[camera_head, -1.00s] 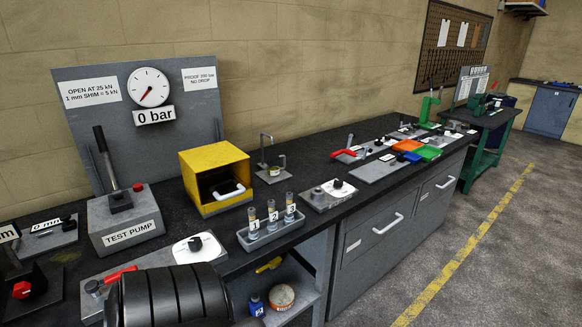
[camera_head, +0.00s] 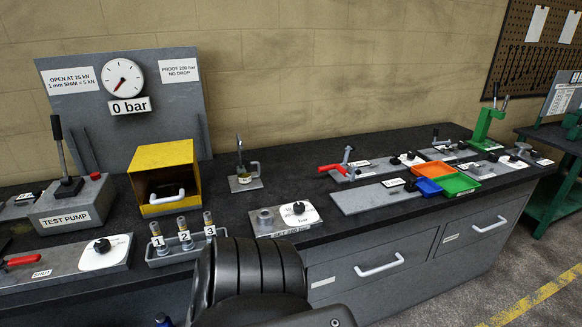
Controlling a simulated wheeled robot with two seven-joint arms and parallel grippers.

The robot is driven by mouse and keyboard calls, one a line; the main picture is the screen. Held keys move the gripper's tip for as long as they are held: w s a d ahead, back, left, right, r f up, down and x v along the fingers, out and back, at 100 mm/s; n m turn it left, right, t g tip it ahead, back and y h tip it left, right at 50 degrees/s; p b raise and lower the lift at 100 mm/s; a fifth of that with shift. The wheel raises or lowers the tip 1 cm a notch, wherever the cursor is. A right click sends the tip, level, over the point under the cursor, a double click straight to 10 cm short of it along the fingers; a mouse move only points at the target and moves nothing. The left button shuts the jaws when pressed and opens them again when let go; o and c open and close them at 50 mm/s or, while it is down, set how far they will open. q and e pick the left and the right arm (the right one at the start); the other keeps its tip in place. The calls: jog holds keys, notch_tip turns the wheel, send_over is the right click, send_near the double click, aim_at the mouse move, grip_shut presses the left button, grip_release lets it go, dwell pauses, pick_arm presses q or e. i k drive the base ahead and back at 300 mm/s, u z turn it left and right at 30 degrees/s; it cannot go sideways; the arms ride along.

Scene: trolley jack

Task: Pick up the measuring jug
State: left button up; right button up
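I cannot make out a measuring jug for certain in the head view. Neither of my grippers is in view. A black ribbed part of my own arm fills the bottom middle and hides the front of the bench there.
On the dark bench stand the test pump (camera_head: 66,208), an open-fronted yellow box (camera_head: 162,155), a rack with three numbered vials (camera_head: 184,245) and a plate with a knob (camera_head: 285,218). Orange, blue and green trays (camera_head: 459,184) lie right. Clear bench lies behind the plate.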

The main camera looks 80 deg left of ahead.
aim_at(249, 172)
jog(key=i, duration=2.05)
jog(key=u, duration=2.9)
